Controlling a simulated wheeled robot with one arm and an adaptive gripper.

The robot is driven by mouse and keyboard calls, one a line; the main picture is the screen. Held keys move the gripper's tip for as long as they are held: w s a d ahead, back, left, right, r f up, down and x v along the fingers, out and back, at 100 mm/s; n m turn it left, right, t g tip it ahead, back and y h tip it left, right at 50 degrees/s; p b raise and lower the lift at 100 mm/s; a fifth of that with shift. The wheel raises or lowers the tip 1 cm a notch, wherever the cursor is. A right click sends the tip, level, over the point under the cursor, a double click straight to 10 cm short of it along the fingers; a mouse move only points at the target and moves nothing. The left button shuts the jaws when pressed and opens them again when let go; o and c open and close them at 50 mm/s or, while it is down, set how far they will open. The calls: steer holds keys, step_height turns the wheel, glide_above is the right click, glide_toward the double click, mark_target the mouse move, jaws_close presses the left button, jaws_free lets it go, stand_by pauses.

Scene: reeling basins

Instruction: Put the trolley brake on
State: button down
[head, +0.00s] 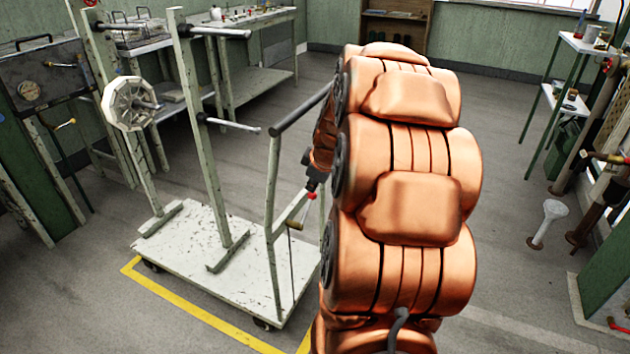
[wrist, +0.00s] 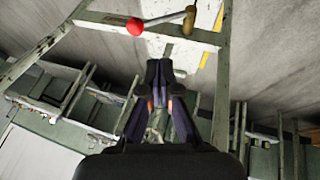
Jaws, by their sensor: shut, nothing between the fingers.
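The trolley (head: 190,262) is a worn white platform with upright posts, standing on the floor left of my arm. Its brake lever, a short rod with a red knob (head: 312,196), slants up from a pivot on the trolley's right-hand frame. A thin rod runs down from the pivot. In the wrist view the red knob (wrist: 135,27) and lever lie across a pale frame bar, beyond my fingertips. My gripper (head: 315,185) is close to the knob in the head view, partly hidden by my arm. In the wrist view my gripper (wrist: 159,68) is shut and empty, apart from the knob.
Trolley posts and horizontal bars (head: 232,124) stand close to my gripper's left. A yellow floor line (head: 190,312) runs around the trolley. Benches (head: 265,85) stand behind, and a green-legged shelf (head: 585,48) at right. The floor between is clear.

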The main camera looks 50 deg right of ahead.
mark_target(310, 193)
steer(key=x, duration=0.3)
steer(key=d+x, duration=0.1)
steer(key=x, duration=0.3)
steer(key=shift+d+b, duration=0.1)
steer(key=shift+b, duration=0.3)
steer(key=shift+w+d+f, duration=0.45)
steer(key=shift+d+f, duration=0.15)
steer(key=shift+d, duration=0.15)
